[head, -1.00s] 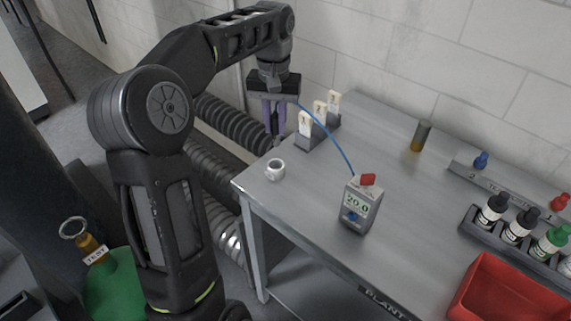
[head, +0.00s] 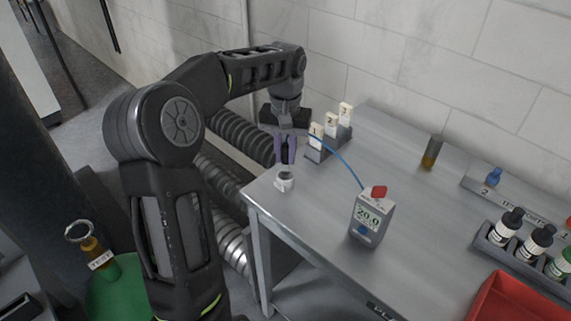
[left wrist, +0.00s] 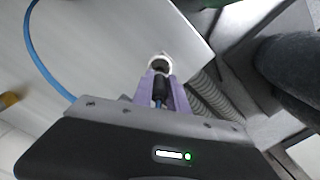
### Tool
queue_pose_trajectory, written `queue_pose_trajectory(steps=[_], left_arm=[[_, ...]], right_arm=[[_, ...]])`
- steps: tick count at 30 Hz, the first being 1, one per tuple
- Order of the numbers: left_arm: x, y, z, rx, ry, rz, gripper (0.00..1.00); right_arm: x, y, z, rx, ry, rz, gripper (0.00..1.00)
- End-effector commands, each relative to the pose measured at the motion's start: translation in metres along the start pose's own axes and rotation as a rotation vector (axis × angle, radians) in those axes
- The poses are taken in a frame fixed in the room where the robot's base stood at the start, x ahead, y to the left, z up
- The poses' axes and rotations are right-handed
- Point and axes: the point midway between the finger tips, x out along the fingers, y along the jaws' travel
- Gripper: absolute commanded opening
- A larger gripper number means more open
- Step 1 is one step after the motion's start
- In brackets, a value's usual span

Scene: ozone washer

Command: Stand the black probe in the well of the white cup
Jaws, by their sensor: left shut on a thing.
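The white cup (head: 284,183) stands on the grey table near its left corner. It also shows in the left wrist view (left wrist: 154,63), just beyond the fingertips. My left gripper (head: 285,160) points down right above the cup, its purple fingers shut on the black probe (left wrist: 160,88). The probe is about upright and over the cup's mouth. I cannot tell whether its tip is inside the well or just above it. A blue cable (head: 347,164) runs from the probe to the grey meter (head: 369,217), which reads 20.0. My right gripper is not in view.
A rack (head: 322,150) with several white tagged pieces stands close behind my left gripper. A brown cylinder (head: 431,153), bottles (head: 506,226) and a red tray (head: 510,300) are to the right. The table's left edge is close to the cup.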

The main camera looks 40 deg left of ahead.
Motion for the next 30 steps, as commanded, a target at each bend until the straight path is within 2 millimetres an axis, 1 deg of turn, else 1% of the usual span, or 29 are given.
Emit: queue_pose_trajectory(steps=[2,5,9,12,20,24,25,30], left_arm=[[0.000,0.000,0.000,0.000,0.000,0.000,0.00],[0.006,0.000,0.001,0.000,-0.002,0.000,0.00],[0.025,0.000,0.001,0.000,-0.004,0.001,0.00],[0.035,0.001,0.001,0.001,-0.002,0.001,0.00],[0.037,0.000,0.000,0.001,0.000,0.001,0.00],[0.042,0.000,0.000,0.001,0.000,0.001,0.00],[0.041,0.000,0.000,0.000,0.000,0.001,0.20],[0.040,0.000,0.000,0.000,-0.001,0.001,0.34]], right_arm=[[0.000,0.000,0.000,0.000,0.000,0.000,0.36],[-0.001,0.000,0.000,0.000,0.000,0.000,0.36],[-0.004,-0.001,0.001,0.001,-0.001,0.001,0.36],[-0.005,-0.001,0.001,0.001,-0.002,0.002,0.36],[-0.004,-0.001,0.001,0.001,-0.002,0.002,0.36],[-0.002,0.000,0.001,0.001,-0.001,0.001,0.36],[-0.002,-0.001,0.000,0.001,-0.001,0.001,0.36],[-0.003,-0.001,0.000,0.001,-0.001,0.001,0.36]])
